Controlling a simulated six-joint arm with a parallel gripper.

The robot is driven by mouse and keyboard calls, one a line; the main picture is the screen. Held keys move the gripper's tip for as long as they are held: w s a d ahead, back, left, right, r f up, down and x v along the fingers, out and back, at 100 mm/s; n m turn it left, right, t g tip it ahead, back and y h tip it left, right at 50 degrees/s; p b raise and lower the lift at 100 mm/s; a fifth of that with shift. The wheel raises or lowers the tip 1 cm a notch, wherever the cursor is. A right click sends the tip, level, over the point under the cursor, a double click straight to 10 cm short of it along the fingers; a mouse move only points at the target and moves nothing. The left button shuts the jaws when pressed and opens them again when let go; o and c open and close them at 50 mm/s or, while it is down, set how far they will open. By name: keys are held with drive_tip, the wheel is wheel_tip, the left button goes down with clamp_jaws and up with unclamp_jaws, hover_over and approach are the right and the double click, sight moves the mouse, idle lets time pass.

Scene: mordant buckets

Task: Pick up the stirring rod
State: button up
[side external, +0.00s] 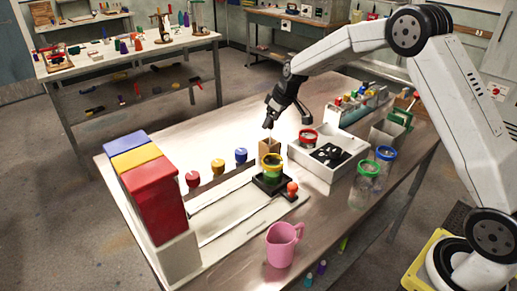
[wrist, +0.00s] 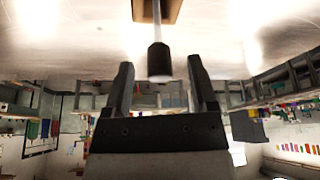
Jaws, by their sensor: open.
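The stirring rod (side external: 270,136) stands upright in a small wooden block (side external: 265,149) near the table's middle. In the wrist view, the rod's pale shaft (wrist: 157,22) has a dark cylindrical end (wrist: 159,60), and the wooden block (wrist: 144,12) shows at the top edge. My gripper (side external: 270,118) is just above the rod in the side view. In the wrist view, my gripper (wrist: 160,74) has its two fingers spread, with the dark end showing between and slightly beyond their tips. No contact is visible. The rod's lower part is hidden in the block.
A white tray (side external: 312,168) lies to the right, with a red-rimmed pot (side external: 307,138). Lidded glass jars (side external: 366,178), a pink mug (side external: 283,246) and coloured bins (side external: 156,195) surround the area.

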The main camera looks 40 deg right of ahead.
drive_tip(key=shift+x, duration=0.75)
clamp_jaws()
